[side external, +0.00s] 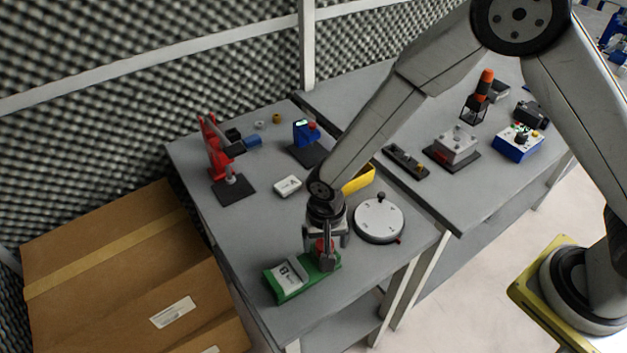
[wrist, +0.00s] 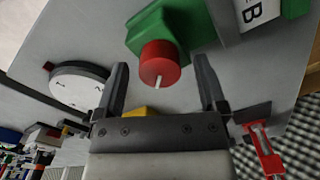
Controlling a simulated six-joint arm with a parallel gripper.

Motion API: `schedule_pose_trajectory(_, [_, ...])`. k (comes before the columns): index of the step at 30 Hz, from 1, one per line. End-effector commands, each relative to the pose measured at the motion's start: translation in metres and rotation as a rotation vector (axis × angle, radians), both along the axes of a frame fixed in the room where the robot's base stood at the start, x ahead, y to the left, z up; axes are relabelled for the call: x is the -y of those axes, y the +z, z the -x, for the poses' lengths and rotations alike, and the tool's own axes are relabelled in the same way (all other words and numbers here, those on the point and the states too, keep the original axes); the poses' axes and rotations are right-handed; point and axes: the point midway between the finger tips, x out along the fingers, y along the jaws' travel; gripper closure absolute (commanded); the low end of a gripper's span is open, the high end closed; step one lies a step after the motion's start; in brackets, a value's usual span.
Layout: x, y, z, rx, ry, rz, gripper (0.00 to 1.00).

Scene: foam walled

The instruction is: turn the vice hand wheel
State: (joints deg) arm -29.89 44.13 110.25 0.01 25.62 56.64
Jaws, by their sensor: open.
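The vice is a green body (side external: 300,290) near the front edge of the grey table. It also shows at the top of the wrist view (wrist: 165,28). Its hand wheel is a red round knob (wrist: 158,66) with a white mark on its face; in the side view it is mostly hidden behind my gripper. My gripper (wrist: 162,63) is open and points down at the vice, with one finger on each side of the red wheel and visible gaps between. A pale block marked B (side external: 287,274) sits in the vice.
A white box (side external: 287,185), a blue device (side external: 305,132) and a red stand (side external: 214,150) are farther back. Cardboard boxes (side external: 110,260) are at left.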

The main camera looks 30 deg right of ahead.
Motion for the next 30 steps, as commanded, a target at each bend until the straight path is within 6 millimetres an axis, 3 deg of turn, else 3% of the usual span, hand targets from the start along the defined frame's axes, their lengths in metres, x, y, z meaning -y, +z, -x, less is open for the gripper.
schedule_pose_trajectory(7, [0.000,0.010,0.000,0.002,0.000,-0.001,0.09])
schedule_pose_trajectory(21, [0.000,0.061,-0.001,0.002,0.000,-0.001,0.09])
schedule_pose_trajectory(30, [0.000,0.077,0.000,0.000,0.000,0.001,0.09])
